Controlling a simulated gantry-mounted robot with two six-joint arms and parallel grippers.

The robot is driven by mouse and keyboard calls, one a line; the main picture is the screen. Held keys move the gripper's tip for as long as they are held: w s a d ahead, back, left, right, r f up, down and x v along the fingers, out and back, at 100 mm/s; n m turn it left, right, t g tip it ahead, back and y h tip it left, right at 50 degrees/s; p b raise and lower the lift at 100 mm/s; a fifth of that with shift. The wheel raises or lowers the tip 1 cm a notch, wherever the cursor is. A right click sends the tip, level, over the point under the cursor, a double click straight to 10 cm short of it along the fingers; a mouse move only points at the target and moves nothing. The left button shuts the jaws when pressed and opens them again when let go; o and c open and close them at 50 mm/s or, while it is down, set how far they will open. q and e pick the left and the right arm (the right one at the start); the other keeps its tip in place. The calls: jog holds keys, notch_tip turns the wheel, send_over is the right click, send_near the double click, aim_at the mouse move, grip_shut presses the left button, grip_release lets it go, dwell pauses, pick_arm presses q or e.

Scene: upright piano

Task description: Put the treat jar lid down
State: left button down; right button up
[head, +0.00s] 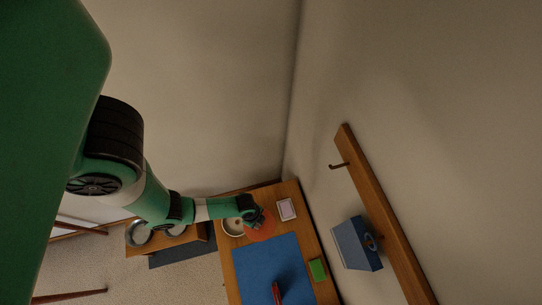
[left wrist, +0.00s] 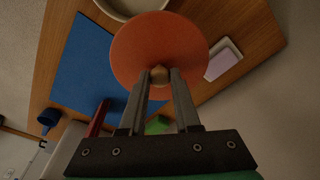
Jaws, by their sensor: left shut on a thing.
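The treat jar lid (left wrist: 135,55) is a round orange disc with a small wooden knob (left wrist: 159,75). My left gripper (left wrist: 160,78) is shut on the knob, with the disc beyond the fingertips in the left wrist view. In the head view, the lid (head: 265,230) shows partly behind my left gripper (head: 257,220), over the wooden table top. The open pale jar (head: 233,228) stands just left of the lid; its rim also shows at the top of the left wrist view (left wrist: 112,12). I cannot tell whether the lid touches the table. My right gripper is not in view.
A blue mat (head: 265,265) covers much of the table, with a red object (head: 277,292) on it. A green block (head: 318,269) and a pale framed card (head: 286,209) lie near the wall. A wooden rail (head: 385,220) with a hook and blue box (head: 352,245) runs along the wall.

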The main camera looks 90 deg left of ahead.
aim_at(267, 218)
pick_arm(q)
jog(key=f, duration=0.1)
jog(key=w+a+f+b, duration=0.1)
jog(key=f, duration=0.1)
jog(key=w+f+b, duration=0.1)
jog(key=shift+w+a+f, duration=0.15)
jog(key=shift+a+f, duration=0.1)
jog(key=shift+a, duration=0.1)
jog(key=shift+w+a+f+b, duration=0.2)
jog(key=shift+w+f+b, duration=0.05)
jog(key=shift+b, duration=0.2)
jog(key=shift+w, duration=0.1)
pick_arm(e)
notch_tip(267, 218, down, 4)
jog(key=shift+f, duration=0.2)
pick_arm(q)
jog(key=f+b, duration=0.3)
jog(key=f, duration=0.1)
jog(key=shift+w+a+b, duration=0.3)
jog(key=shift+w+b, duration=0.05)
jog(key=shift+s, duration=0.1)
jog(key=shift+r, duration=0.15)
jog(key=shift+f+b, duration=0.5)
jog(key=shift+f, duration=0.15)
jog(key=c, duration=0.6)
grip_release()
jog(key=shift+r, duration=0.1)
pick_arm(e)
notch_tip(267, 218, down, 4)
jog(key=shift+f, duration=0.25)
